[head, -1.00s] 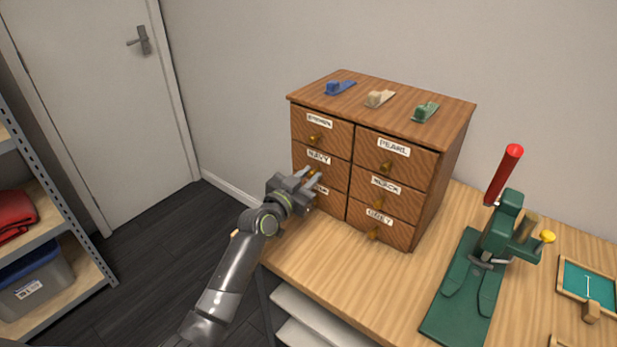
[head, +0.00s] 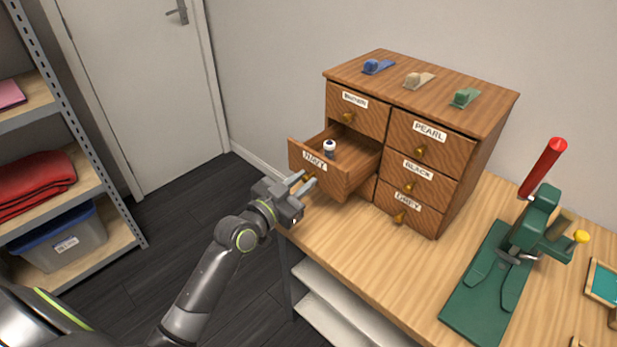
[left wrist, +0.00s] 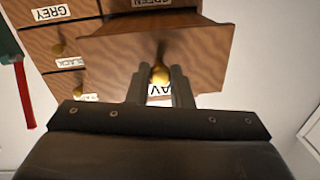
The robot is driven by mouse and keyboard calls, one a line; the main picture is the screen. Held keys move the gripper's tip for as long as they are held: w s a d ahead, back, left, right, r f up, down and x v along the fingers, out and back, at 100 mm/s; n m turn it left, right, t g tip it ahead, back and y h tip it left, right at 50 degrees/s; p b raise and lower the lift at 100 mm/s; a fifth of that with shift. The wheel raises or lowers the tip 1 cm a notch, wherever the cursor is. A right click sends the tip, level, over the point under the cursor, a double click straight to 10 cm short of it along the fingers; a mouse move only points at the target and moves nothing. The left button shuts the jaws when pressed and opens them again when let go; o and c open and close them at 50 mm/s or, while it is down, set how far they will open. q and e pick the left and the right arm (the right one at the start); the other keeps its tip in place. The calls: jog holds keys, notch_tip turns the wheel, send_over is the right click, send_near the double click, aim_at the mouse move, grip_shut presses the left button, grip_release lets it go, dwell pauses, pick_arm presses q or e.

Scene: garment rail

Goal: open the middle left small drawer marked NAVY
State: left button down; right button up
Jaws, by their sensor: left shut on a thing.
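The NAVY drawer (head: 314,167) is the middle drawer of the left column in the wooden cabinet (head: 458,200). It is pulled well out, and a small white and dark item (head: 329,147) stands inside it. My left gripper (head: 304,182) is at the drawer's front, shut on its brass knob. In the left wrist view the knob (left wrist: 160,74) sits between the two fingers, and the drawer front (left wrist: 205,62) fills the middle, its label partly hidden by the fingers. My right gripper is not in view.
The other drawers, such as PEARL (head: 429,133) and BLACK (head: 417,170), are shut. A green press (head: 510,250) with a red handle stands on the table (head: 365,250) to the right. A shelf unit (head: 115,205) stands at the left, with open floor between.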

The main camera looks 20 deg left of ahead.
pick_arm(q)
jog(key=c, duration=1.3)
grip_release()
jog(key=v, duration=1.7)
jog(key=shift+s+b, duration=0.2)
jog(key=shift+b, duration=0.25)
jog(key=shift+a, duration=0.1)
